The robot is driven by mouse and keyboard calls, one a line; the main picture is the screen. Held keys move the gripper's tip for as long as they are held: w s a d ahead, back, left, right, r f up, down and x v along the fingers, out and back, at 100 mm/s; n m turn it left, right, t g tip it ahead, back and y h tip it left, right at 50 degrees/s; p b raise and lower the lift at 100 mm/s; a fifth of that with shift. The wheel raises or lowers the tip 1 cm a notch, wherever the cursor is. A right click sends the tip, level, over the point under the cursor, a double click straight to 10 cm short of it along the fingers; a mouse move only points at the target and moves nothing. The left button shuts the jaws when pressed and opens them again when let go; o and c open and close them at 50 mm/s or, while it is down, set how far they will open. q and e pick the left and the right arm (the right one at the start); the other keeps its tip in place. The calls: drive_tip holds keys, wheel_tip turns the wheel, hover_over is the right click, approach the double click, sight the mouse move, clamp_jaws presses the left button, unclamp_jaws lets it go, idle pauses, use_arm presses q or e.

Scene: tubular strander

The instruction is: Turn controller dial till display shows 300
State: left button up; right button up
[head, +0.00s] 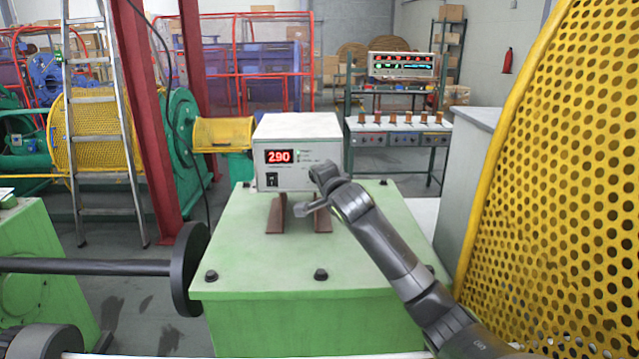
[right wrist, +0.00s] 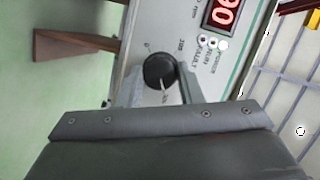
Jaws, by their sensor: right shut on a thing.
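The controller (head: 298,133) is a white box on brown feet on top of a green machine housing. Its red display (head: 279,156) reads 290 in the head view; part of the display (right wrist: 225,12) shows in the right wrist view. The black dial (right wrist: 159,70) with a white pointer line is on the front panel. My right gripper (head: 318,185) is at the right part of the panel and hides the dial in the head view. In the right wrist view, my right gripper (right wrist: 160,85) is shut on the dial, one finger on each side. My left gripper is not in view.
The green housing (head: 250,250) has bolts along its top edges. A yellow perforated guard (head: 560,190) stands close on the right. A black switch (head: 272,179) sits below the display. A dark shaft with a disc (head: 189,268) is at the left.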

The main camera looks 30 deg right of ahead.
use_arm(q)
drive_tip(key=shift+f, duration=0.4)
use_arm(e)
drive_tip(key=shift+f+m, duration=0.25)
drive_tip(key=shift+m, duration=0.35)
use_arm(q)
drive_tip(key=shift+b, duration=0.3)
use_arm(e)
drive_tip(key=shift+t, duration=0.3)
drive_tip(key=o, duration=1)
drive_tip(key=shift+r, duration=0.1)
